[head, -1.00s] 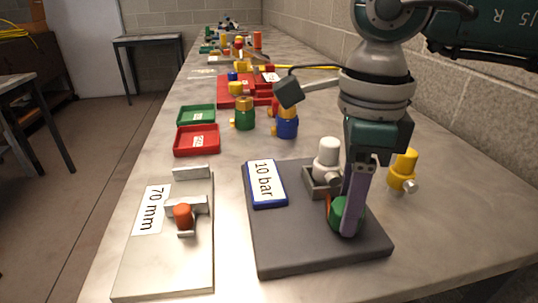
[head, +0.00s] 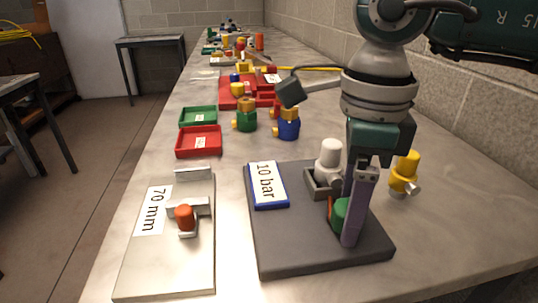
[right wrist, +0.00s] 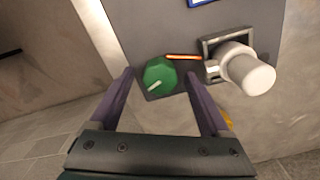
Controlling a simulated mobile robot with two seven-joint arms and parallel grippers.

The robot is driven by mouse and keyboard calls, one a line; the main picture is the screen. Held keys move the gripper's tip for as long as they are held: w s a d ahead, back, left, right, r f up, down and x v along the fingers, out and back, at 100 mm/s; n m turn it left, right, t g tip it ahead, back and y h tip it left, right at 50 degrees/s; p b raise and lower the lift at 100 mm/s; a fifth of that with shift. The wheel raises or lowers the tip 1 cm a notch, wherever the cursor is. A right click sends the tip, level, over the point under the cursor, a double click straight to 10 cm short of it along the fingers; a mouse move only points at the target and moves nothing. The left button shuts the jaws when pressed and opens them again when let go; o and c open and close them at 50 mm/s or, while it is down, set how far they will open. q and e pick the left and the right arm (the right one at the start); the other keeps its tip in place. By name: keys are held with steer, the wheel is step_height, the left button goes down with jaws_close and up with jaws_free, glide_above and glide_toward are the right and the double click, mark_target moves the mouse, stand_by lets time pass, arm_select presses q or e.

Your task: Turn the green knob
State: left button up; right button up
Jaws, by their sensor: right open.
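The green knob (head: 340,212) sits on the dark grey board (head: 300,255), partly hidden by my right gripper (head: 346,225) in the head view. In the right wrist view the green knob (right wrist: 158,78) has a white pointer line. There my right gripper (right wrist: 159,84) is open, with its purple fingers on either side of the knob and gaps visible. I cannot tell how deep the fingertips are beside it. An orange-red strip (right wrist: 184,57) lies next to the knob. My left gripper is not in view.
A white fitting (head: 329,155) in a grey holder stands just behind the knob. A 10 bar sign (head: 267,185) lies on the board. A yellow fitting (head: 405,172) stands to the right, and a 70 mm plate (head: 165,260) lies left. A brick wall (head: 480,110) borders the table.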

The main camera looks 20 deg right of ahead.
step_height(320, 180, up, 10)
stand_by(0.5)
steer(key=shift+s, duration=0.1)
